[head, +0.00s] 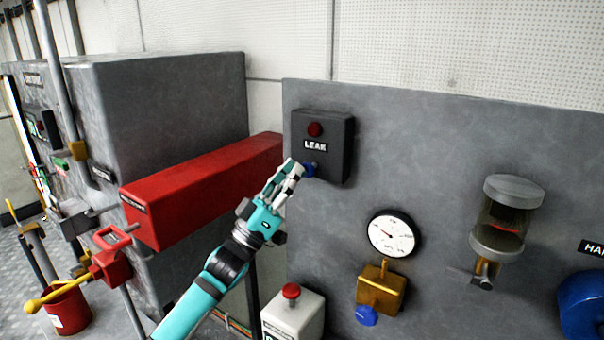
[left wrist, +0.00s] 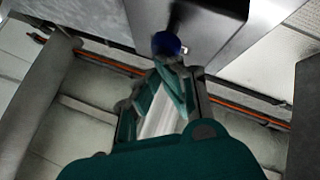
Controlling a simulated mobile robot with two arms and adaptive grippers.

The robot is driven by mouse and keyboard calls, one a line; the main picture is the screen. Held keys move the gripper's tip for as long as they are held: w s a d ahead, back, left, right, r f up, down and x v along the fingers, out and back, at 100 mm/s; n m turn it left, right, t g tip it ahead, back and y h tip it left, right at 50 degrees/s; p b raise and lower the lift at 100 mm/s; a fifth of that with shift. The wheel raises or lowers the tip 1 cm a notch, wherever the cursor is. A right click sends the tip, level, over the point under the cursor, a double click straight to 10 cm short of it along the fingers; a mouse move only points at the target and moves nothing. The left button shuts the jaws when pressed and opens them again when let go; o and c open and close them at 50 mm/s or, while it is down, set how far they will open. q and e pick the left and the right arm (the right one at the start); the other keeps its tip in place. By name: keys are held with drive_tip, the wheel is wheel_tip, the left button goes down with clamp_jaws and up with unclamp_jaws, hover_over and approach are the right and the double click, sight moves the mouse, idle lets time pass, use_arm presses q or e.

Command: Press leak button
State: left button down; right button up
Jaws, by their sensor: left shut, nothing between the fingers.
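The leak box (head: 322,146) is a dark box on the grey panel, with a white "LEAK" label (head: 316,146). A red round part (head: 315,129) sits above the label. A blue button (head: 309,170) sits below it. My left gripper (head: 299,169) is shut and empty, its fingertips at the blue button. In the left wrist view the blue button (left wrist: 167,43) shows just beyond the fingertips. I cannot tell whether they touch it. My right gripper is not in view.
A long red box beam (head: 200,192) lies left of my left arm. A pressure gauge (head: 392,234) with a brass valve (head: 380,289) is on the panel to the right. A white box with a red button (head: 291,291) is below. A glass cylinder (head: 507,220) is farther right.

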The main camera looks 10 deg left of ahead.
use_arm(q)
drive_tip(key=shift+s, duration=0.15)
drive_tip(key=shift+s+a+p, duration=0.3)
drive_tip(key=shift+s+p, duration=0.05)
drive_tip(key=shift+s, duration=0.5)
drive_tip(key=s, duration=0.1)
drive_tip(key=s+a+p, duration=0.1)
drive_tip(key=s, duration=0.2)
drive_tip(key=shift+s+a, duration=0.3)
drive_tip(key=shift+a, duration=0.05)
idle(0.4)
